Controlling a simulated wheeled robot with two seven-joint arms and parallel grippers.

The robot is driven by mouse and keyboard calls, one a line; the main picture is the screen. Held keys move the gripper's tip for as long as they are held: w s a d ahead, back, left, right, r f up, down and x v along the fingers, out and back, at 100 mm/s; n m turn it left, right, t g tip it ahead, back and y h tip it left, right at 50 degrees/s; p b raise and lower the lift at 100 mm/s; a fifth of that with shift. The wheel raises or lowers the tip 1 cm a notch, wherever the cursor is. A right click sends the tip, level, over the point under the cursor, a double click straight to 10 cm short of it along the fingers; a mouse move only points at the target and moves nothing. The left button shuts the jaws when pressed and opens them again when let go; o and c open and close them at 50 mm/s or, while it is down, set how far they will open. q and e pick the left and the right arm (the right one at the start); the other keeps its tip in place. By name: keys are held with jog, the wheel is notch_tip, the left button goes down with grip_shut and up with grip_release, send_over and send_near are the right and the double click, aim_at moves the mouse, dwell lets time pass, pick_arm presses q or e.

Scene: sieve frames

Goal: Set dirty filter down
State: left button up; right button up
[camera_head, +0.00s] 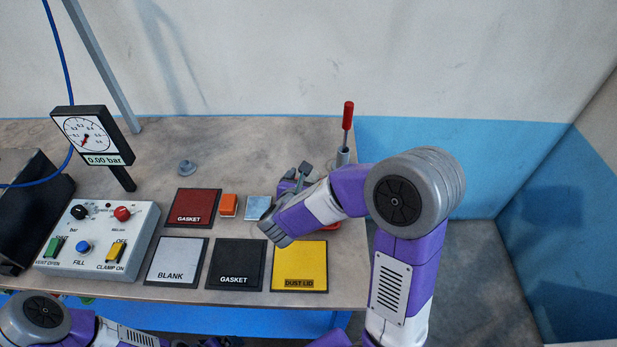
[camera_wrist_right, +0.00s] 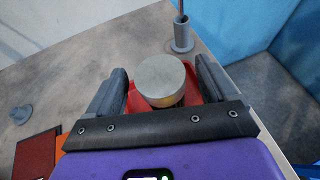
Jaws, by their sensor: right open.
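A round filter (camera_wrist_right: 161,80) with a flat grey top and a brownish side stands upright on a red surface (camera_wrist_right: 191,94) in the right wrist view. My right gripper (camera_wrist_right: 162,70) is open, with one finger on each side of the filter and a gap visible on the right. In the head view my right gripper (camera_head: 298,178) is at the right part of the bench, and the hand and forearm mostly hide the filter and the red surface. My left arm shows only at the lower left; its gripper is out of view.
A grey holder (camera_head: 343,156) with a red-handled tool (camera_head: 348,115) stands behind my right gripper. Gasket, blank and yellow dust lid (camera_head: 299,270) mats lie in front. A control box (camera_head: 100,238) and gauge (camera_head: 88,137) stand left. The bench (camera_head: 250,145) is mostly clear behind.

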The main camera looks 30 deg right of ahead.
jog(key=p+v, duration=0.1)
jog(key=v, duration=1)
jog(key=shift+s+a, duration=0.15)
jog(key=shift+s, duration=0.05)
